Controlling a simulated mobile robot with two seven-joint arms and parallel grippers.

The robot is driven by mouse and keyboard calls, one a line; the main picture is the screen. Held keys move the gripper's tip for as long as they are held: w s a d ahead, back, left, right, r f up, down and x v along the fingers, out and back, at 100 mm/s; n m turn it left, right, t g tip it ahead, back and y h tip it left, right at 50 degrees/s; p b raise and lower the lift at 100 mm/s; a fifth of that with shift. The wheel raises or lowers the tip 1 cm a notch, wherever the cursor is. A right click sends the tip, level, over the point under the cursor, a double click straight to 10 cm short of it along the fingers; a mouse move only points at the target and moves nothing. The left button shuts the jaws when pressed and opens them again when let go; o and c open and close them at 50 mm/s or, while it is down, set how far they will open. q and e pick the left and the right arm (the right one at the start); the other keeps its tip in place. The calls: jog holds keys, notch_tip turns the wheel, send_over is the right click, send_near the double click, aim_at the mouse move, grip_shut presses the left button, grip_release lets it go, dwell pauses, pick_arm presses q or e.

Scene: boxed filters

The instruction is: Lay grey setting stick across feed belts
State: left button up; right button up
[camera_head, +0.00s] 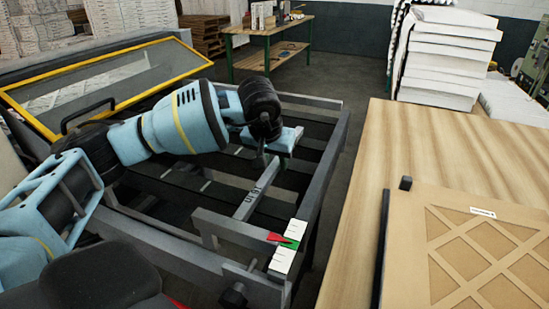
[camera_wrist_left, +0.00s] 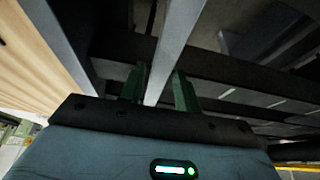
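The grey setting stick (camera_head: 252,199), a flat bar with dark markings, lies over the dark feed belts (camera_head: 196,183) inside the grey frame. Its far end is hidden under my left gripper (camera_head: 262,161). In the left wrist view the stick (camera_wrist_left: 172,45) runs between the two green fingers of my left gripper (camera_wrist_left: 160,85). The fingers stand apart around it, with a narrow gap showing on the left side; contact on the right side is unclear. My right gripper is not in view.
A white scale with a red and green pointer (camera_head: 287,243) sits on the frame's near right corner. A wooden table (camera_head: 460,150) with a boxed filter (camera_head: 470,245) stands right. A yellow-edged panel (camera_head: 110,75) is behind left. A workbench (camera_head: 270,45) stands at the back.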

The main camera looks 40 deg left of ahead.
pick_arm(q)
jog(key=shift+o, duration=0.7)
jog(key=shift+r, duration=0.25)
jog(key=v, duration=1.2)
jog(key=shift+p, duration=0.3)
jog(key=shift+s, duration=0.1)
